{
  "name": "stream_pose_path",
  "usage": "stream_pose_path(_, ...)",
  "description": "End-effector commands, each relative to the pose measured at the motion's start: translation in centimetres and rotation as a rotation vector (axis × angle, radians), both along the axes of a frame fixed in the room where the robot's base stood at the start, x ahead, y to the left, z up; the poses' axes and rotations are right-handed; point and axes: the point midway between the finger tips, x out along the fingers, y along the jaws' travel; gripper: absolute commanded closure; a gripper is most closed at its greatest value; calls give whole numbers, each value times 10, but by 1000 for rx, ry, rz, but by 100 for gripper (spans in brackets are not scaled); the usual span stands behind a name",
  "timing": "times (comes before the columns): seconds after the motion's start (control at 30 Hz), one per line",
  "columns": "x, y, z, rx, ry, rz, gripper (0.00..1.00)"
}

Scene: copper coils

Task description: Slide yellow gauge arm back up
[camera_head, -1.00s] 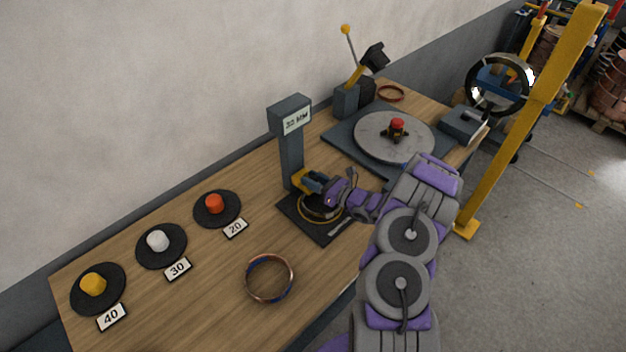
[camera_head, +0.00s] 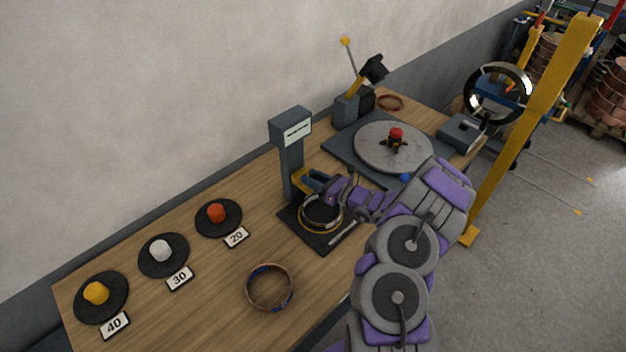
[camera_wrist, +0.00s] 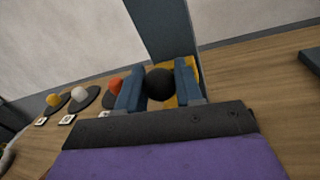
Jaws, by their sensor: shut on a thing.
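The gauge is a dark grey post (camera_head: 290,155) with a display head on a black base plate (camera_head: 325,241). Its yellow arm (camera_head: 299,182) sits low on the post, mostly hidden by my gripper. My gripper (camera_head: 312,180) is at the post; in the wrist view my gripper (camera_wrist: 160,85) has its blue fingers on both sides of a black ball knob (camera_wrist: 160,84), shut on it. The yellow of the gauge arm (camera_wrist: 184,99) shows behind the knob. A coil (camera_head: 320,213) lies on the base plate below my gripper. The display text is unreadable now.
Weights in orange, white and yellow stand on black discs at left, by cards 20 (camera_head: 236,237), 30 (camera_head: 179,278) and 40 (camera_head: 114,325). A loose coil (camera_head: 270,287) lies in front. A round turntable (camera_head: 393,147) and a lever device (camera_head: 352,100) stand behind.

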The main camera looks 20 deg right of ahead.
Motion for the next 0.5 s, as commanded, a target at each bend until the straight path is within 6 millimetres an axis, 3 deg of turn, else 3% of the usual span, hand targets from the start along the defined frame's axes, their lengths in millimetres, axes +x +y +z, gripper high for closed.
stream_pose_path(0.1, 2, -3, 7, 2, -14, -8, 100)
stream_pose_path(0.13, 2, -3, 7, 3, -15, -8, 62)
stream_pose_path(0.33, 2, -2, 5, 2, -11, -5, 42)
stream_pose_path(0.5, 2, -2, 4, 1, -9, -4, 41)
